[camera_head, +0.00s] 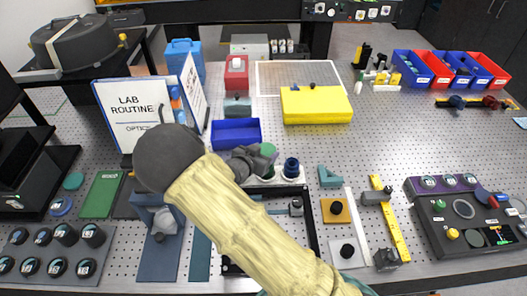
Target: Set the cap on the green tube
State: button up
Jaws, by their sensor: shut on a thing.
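My gripper (248,161) is dark grey and sits near the middle of the bench, at the left end of a pale holder (284,181). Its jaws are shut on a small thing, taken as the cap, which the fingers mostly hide. A green round piece (267,149) shows right at the fingertips. I cannot tell whether it is the top of the green tube or the cap, or whether the two touch. A dark blue tube (291,168) stands upright in the holder just to the right.
A blue open bin (236,133) lies just behind the gripper, and a yellow case (316,105) behind to the right. A lab routine binder (133,110) stands left. A control panel (466,226) is at the right.

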jog(key=shift+f+b, duration=1.2)
jog(key=shift+f, duration=0.75)
dwell(0.3)
jog(key=o, duration=1)
jog(key=shift+a, duration=0.1)
jog(key=b+v, duration=0.1)
jog(key=v, duration=1.6)
jog(key=shift+s+b, duration=0.15)
jog(key=shift+b, duration=0.25)
